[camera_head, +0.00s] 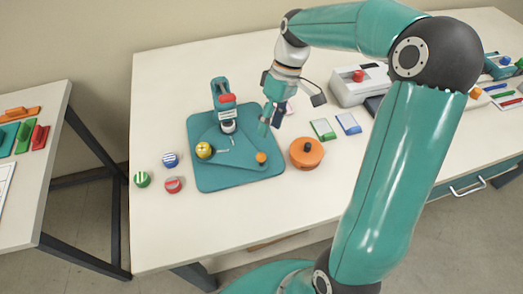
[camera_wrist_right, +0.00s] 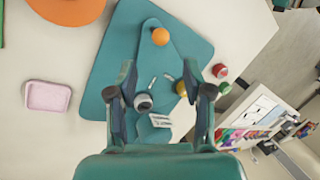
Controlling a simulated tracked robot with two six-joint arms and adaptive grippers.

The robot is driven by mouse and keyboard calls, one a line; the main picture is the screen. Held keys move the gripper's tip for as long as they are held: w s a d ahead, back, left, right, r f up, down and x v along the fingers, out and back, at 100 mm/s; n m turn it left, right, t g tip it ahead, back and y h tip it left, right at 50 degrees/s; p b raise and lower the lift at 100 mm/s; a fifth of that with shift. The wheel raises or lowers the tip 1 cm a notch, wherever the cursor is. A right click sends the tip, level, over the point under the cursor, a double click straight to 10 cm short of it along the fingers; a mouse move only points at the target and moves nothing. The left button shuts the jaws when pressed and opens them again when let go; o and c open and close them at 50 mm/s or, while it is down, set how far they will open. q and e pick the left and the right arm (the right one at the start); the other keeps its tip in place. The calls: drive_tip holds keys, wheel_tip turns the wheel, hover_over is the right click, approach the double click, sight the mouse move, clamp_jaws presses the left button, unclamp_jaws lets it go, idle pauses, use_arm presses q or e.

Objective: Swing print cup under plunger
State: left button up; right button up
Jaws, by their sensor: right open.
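The teal badge press base (camera_head: 262,176) lies on the white table. Its plunger (camera_head: 228,125) stands at the back under a red-topped column (camera_head: 226,99). An orange knob (camera_head: 261,157) is at the plate's front right. My right gripper (camera_head: 271,120) is open and empty, above the table just right of the press. In the right wrist view the open fingers (camera_wrist_right: 161,92) frame the press; the yellow cup (camera_wrist_right: 181,88) is partly hidden by a finger. My left gripper is out of view.
Green (camera_head: 322,129) and blue (camera_head: 348,123) cards lie farther right. The table's front left is clear.

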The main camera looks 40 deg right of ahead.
sight(262, 154)
drive_tip(key=x, duration=0.9)
drive_tip(key=shift+s, duration=0.1)
clamp_jaws()
